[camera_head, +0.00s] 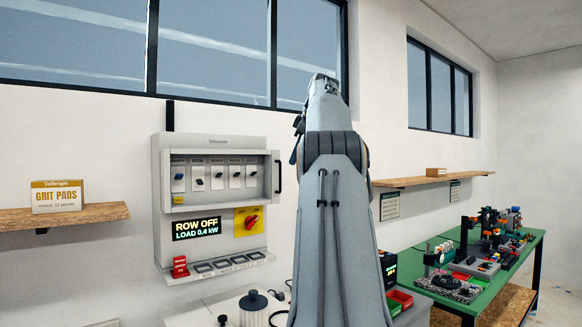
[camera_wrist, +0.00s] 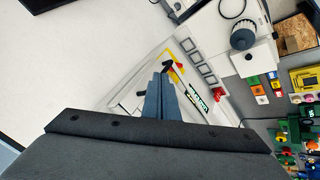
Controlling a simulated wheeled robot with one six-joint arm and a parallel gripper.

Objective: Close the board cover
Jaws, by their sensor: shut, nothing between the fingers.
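The board (camera_head: 212,228) is a pale box on the wall, left of my arm in the head view. Its cover (camera_head: 219,207) is a light frame with a window over a row of breakers. A black handle (camera_head: 278,176) is at its right edge, and that edge sticks out past the box. I cannot tell how far the cover stands from the box. My gripper (camera_wrist: 158,78) is shut and empty in the wrist view, with the board behind it. A dark piece lies near the fingertips; whether they touch it is unclear. In the head view my arm hides the gripper.
Below the cover are a ROW OFF display (camera_head: 197,228), a red rotary switch (camera_head: 251,222) on a yellow plate, and a ledge (camera_head: 220,265) with a red piece. A left shelf holds a grit pads box (camera_head: 57,196). A cluttered green bench (camera_head: 519,257) stands right.

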